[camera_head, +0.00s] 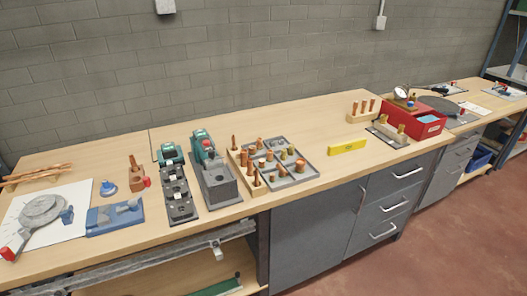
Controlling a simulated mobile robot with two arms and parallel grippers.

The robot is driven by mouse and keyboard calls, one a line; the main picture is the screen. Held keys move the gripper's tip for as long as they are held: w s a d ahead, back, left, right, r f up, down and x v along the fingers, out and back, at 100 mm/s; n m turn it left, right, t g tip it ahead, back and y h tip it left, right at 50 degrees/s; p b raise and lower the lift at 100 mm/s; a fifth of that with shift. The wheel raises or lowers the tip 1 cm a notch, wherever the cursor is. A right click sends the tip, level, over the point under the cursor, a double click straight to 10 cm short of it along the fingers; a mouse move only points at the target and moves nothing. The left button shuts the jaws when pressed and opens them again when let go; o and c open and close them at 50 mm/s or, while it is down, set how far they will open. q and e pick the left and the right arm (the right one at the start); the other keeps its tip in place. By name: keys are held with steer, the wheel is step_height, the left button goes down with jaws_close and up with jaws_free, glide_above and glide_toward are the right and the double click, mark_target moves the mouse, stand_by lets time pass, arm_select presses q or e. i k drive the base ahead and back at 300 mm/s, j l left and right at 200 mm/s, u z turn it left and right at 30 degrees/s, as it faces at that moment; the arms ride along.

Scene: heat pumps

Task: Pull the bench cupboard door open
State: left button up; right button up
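The bench cupboard door (308,238) is a dark grey panel under the wooden benchtop, left of a stack of drawers. It looks shut and flush with the cabinet front. A thin upright metal handle (362,198) sits near its upper right edge. The inside of the cupboard is hidden. Neither of my grippers is in the head view.
Drawers (385,208) with bar handles adjoin the door. The benchtop (270,212) carries a tray of copper fittings (295,160), a grey-green machine (215,180), a yellow level (347,147) and a red toolbox (418,118). The red floor (440,255) before the drawers is clear.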

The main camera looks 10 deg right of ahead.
mark_target(309, 236)
steer(key=l+z, duration=0.15)
steer(key=z, duration=0.2)
steer(key=i+l+z, duration=0.1)
steer(key=z, duration=0.25)
